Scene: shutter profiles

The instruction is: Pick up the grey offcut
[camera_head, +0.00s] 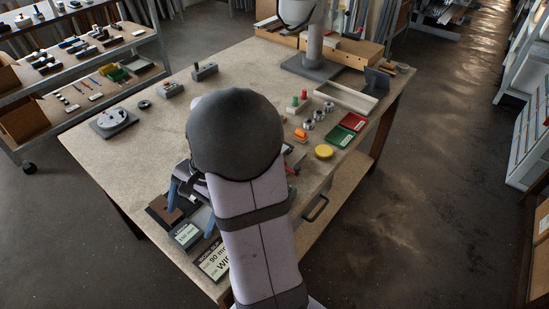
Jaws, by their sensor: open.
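My gripper (190,208) is low over the near left part of the workbench, with its blue fingers spread apart. The rounded dark joint and pale link of my arm hide much of the bench around it. A small grey surface (200,217) shows beside the right finger, above the label cards. I cannot tell whether it is the grey offcut. No other piece is clearly the grey offcut, and it may be hidden behind my arm.
Label cards (214,262) lie at the bench's near edge. A round grey fixture (114,121) stands at left. The bench's (130,160) left-middle is fairly clear.

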